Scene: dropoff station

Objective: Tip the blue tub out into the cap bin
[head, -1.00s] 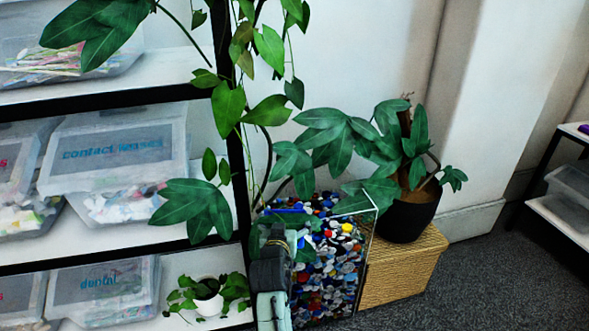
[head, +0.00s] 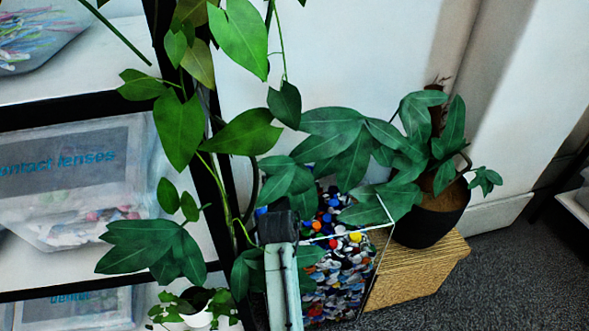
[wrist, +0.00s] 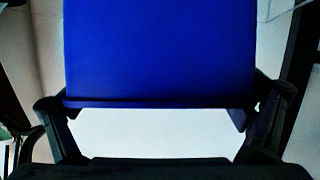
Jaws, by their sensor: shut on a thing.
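The blue tub (wrist: 160,50) fills the upper middle of the wrist view, its lower edge between my fingers. My gripper (wrist: 160,106) is shut on the tub, with a finger at each side. The cap bin (head: 385,262) is a clear box full of mixed coloured bottle caps, in the lower middle of the head view. My arm stands in front of the bin's left part in that view and hides it. The tub is almost wholly hidden there, and its contents and tilt cannot be told.
A leafy plant (head: 180,140) hangs in front of the bin and shelf. A black pot (head: 432,215) stands on a woven box (head: 425,270) right of the bin. Shelves with clear containers (head: 75,180) stand at left. Dark carpet (head: 520,285) is open at right.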

